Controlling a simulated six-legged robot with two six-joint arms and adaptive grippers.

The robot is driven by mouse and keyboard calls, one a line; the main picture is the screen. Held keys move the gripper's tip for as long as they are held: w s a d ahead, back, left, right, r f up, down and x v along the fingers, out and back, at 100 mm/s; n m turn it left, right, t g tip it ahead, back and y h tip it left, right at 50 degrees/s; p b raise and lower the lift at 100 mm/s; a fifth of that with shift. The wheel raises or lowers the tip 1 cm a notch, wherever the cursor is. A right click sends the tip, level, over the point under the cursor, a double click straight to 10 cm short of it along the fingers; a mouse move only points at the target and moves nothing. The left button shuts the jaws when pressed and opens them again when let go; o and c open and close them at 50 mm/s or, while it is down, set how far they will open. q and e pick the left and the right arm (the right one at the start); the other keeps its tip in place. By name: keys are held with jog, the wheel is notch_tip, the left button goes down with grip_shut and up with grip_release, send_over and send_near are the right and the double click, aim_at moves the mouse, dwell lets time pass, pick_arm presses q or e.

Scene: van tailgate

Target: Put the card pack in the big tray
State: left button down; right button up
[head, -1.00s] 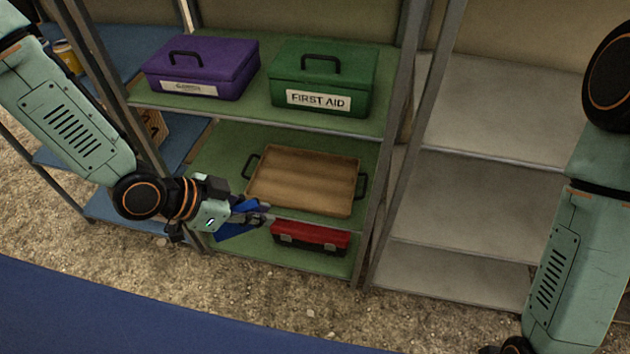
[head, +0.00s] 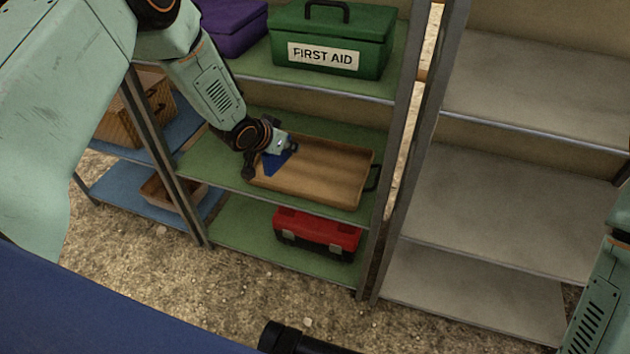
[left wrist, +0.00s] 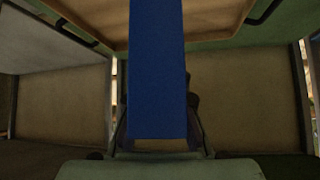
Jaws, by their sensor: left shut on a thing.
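The card pack (head: 273,163) is a blue flat thing in my left gripper (head: 285,151), which is shut on it. The pack shows over the left part of the big tray (head: 335,197), a wooden tray with dark handles on the middle green shelf. I cannot tell whether the pack touches the tray. In the left wrist view the blue pack (left wrist: 157,70) fills the middle of the picture, with the tray (left wrist: 205,17) behind it at the top. My right gripper is out of view; only part of my right arm shows at the right edge.
A green first aid box (head: 333,42) and a purple box (head: 232,25) stand on the shelf above. A red toolbox (head: 317,233) sits on the shelf below. Grey metal posts (head: 418,140) flank the shelves. The grey shelves (head: 500,200) at right are empty.

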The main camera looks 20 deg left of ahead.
pick_arm(q)
jog(key=w+d+f+n+y+b, duration=0.1)
jog(key=w+d+f+b, duration=0.15)
jog(key=w, duration=0.25)
jog(key=n+b, duration=0.1)
jog(key=b, duration=0.4)
send_over(322, 167)
jog(key=s, duration=0.3)
jog(key=shift+y, duration=0.3)
notch_tip(322, 167, down, 7)
jog(key=shift+s+f, duration=0.1)
jog(key=shift+s, duration=0.05)
jog(key=shift+f, duration=0.25)
notch_tip(322, 167, down, 3)
jog(key=shift+r+b, duration=0.1)
jog(key=shift+b, duration=0.85)
